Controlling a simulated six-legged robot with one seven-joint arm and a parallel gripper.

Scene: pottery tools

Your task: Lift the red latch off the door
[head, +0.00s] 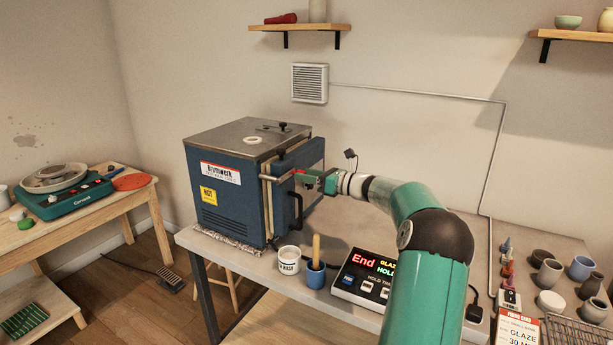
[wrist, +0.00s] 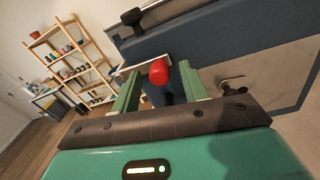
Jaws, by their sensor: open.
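The blue kiln (head: 228,180) stands on the bench, with its door (head: 312,156) on the right side. The latch is a pale metal bar (head: 270,178) across the door's front edge with a red grip (wrist: 158,72). My gripper (head: 312,178) is at the door in the head view, and its fingers partly hide the latch there. In the wrist view my gripper (wrist: 160,84) is open. The red grip shows between its two green fingers, with gaps on both sides. Whether the fingers reach fully around it I cannot tell. A black door handle (head: 297,205) is below.
A white pot (head: 289,259), a blue cup with a wooden-handled tool (head: 315,275) and the control box (head: 366,277) stand on the bench in front of the kiln. Several small pots are at the right. The kiln's top holds a pale ring (head: 254,140).

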